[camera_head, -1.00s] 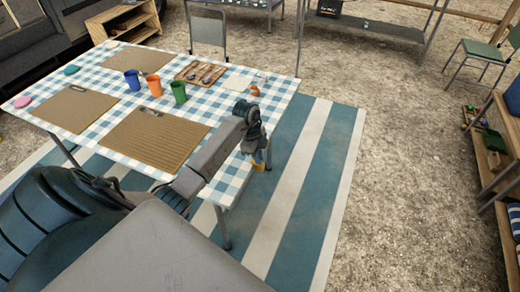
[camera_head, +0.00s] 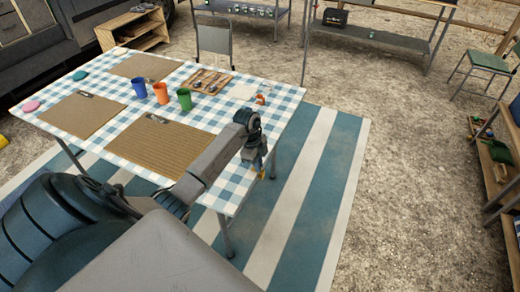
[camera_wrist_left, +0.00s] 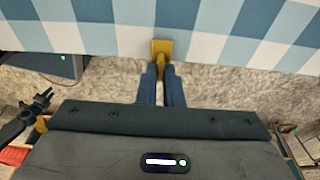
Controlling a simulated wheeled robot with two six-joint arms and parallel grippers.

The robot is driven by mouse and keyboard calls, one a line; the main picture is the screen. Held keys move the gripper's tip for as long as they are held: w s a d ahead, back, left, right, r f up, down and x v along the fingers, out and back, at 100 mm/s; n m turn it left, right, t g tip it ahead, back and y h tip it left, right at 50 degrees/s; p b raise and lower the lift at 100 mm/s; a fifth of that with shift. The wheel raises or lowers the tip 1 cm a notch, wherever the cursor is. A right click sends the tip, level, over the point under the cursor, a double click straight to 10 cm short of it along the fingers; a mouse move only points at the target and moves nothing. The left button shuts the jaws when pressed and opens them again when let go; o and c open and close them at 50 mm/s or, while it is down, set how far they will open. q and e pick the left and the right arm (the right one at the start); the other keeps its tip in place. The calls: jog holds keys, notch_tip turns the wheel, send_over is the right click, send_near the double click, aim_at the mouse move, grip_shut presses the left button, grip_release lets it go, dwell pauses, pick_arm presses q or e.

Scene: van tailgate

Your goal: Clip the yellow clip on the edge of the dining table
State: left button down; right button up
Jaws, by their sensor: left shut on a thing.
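My left gripper (camera_head: 261,170) is at the right-hand edge of the dining table (camera_head: 62,117), which has a blue-and-white checked top. It is shut on the yellow clip (camera_wrist_left: 162,47). In the left wrist view the blue fingers (camera_wrist_left: 162,85) hold the clip from below, and its wide end overlaps the checked edge of the table. I cannot tell whether the clip grips the edge or is only in front of it. In the head view only a little yellow shows at the fingertips.
Blue (camera_head: 138,88), orange (camera_head: 161,93) and green (camera_head: 184,100) cups stand on the table among brown mats (camera_head: 160,140). A cutlery tray (camera_head: 207,80) lies behind them. A striped rug (camera_head: 310,180) lies beneath and right of the table. A shelf (camera_head: 492,165) stands far right.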

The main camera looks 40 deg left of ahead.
pick_arm(q)
jog(key=shift+a, duration=0.1)
dwell(0.3)
jog(key=shift+s+a, duration=0.15)
jog(key=shift+a, duration=0.35)
jog(key=c, duration=1.5)
grip_release()
